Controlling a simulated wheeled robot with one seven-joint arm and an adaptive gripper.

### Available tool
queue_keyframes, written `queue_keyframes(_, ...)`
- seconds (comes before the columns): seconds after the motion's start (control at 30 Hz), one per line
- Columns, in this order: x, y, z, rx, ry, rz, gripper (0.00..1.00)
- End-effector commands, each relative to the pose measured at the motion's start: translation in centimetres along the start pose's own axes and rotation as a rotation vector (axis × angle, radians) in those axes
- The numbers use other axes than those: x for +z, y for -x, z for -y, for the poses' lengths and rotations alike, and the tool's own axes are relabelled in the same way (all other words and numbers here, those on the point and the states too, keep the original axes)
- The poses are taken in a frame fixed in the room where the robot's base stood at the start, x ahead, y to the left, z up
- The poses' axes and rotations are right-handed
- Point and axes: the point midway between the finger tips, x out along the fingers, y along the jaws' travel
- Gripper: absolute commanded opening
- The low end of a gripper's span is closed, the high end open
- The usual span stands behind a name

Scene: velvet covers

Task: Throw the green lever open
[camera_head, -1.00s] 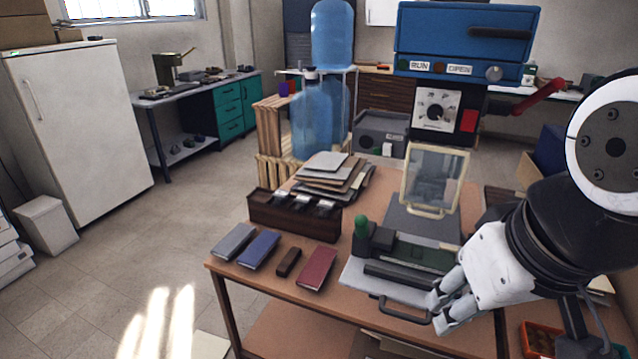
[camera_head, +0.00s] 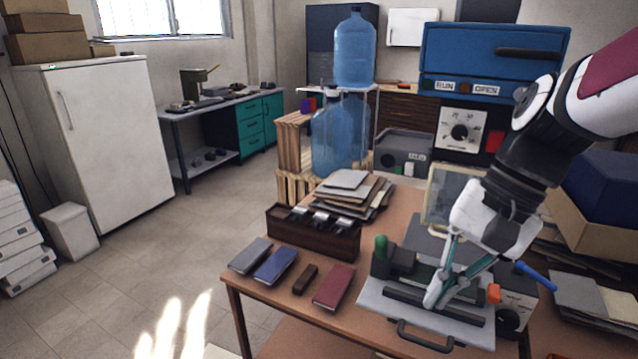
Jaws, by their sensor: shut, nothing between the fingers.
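The green lever (camera_head: 381,244) is a short upright knob with a rounded top. It stands at the left end of a dark clamp-like device on a grey plate (camera_head: 377,296) with a black front handle, on the wooden table. My gripper (camera_head: 432,303) is shut and empty. It points down over the middle of the device, to the right of the green lever and apart from it. Whether its fingertips touch the dark bar (camera_head: 401,294) I cannot tell. My gripper and arm hide part of the device's right side and the framed clear panel behind it.
A dark wooden box (camera_head: 290,241), a grey book (camera_head: 250,255), a blue book (camera_head: 275,265), a small brown block (camera_head: 305,279) and a red book (camera_head: 333,287) lie left of the device. Stacked folders (camera_head: 345,190) lie behind. A grey box with a dial (camera_head: 513,307) stands right.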

Motion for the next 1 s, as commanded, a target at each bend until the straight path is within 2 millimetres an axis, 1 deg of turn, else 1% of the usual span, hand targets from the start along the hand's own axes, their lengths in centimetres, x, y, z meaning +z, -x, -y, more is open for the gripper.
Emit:
queue_keyframes(0.03,-0.9,-0.2,0.2,-0.02,-0.048,0.037,0.0)
queue_keyframes(0.27,-4.6,-0.9,1.4,-0.124,-0.246,0.187,0.0)
queue_keyframes(0.5,-9.0,-1.5,1.9,-0.247,-0.443,0.345,0.0)
queue_keyframes(0.77,-14.5,-2.2,1.3,-0.397,-0.643,0.516,0.0)
queue_keyframes(1.0,-19.8,-3.0,-0.4,-0.554,-0.812,0.671,0.0)
